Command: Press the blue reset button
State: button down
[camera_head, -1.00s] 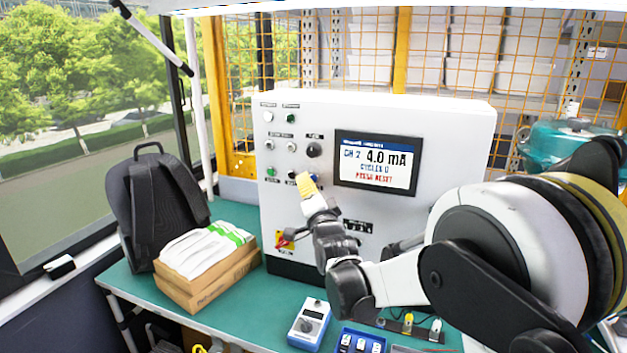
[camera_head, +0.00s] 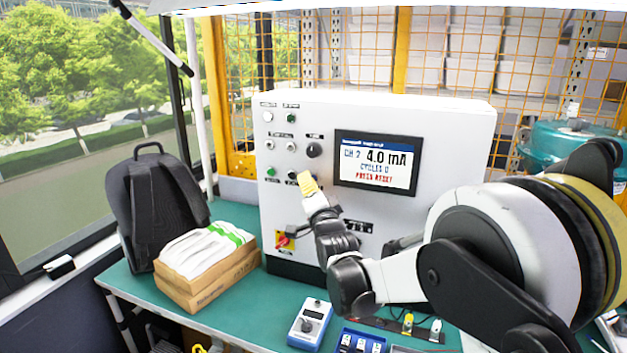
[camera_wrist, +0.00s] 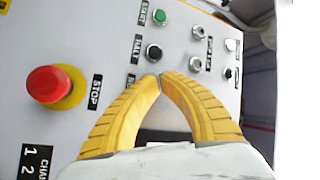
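The white control cabinet (camera_head: 375,225) stands on the green bench. Its screen (camera_head: 376,162) reads CH 2, 4.0 mA, CYCLES 0 and PRESS RESET. My gripper (camera_head: 305,177) is at the lower button row on the panel's left, yellow fingers pointing at the panel. In the wrist view its fingertips (camera_wrist: 160,76) meet, with nothing seen between them. The blue reset button cannot be made out now; the fingertips cover the spot beside a partly hidden label. The green start button (camera_wrist: 160,16) and black halt button (camera_wrist: 154,53) line up with that spot. Contact cannot be told.
A red stop button (camera_wrist: 50,86) on a yellow base lies beside the fingers in the wrist view. A black selector knob (camera_head: 314,150) is above my gripper. A cardboard box (camera_head: 208,280), a backpack (camera_head: 155,205) and a blue handheld device (camera_head: 310,323) are on the bench.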

jog(key=shift+w+d, duration=0.1)
jog(key=shift+w, duration=0.25)
dwell(0.6)
jog(key=shift+s+a, duration=0.25)
jog(key=shift+s, duration=0.55)
jog(key=s, duration=0.1)
jog(key=s+a, duration=0.1)
jog(key=s, duration=0.2)
jog(key=shift+s+a, duration=0.35)
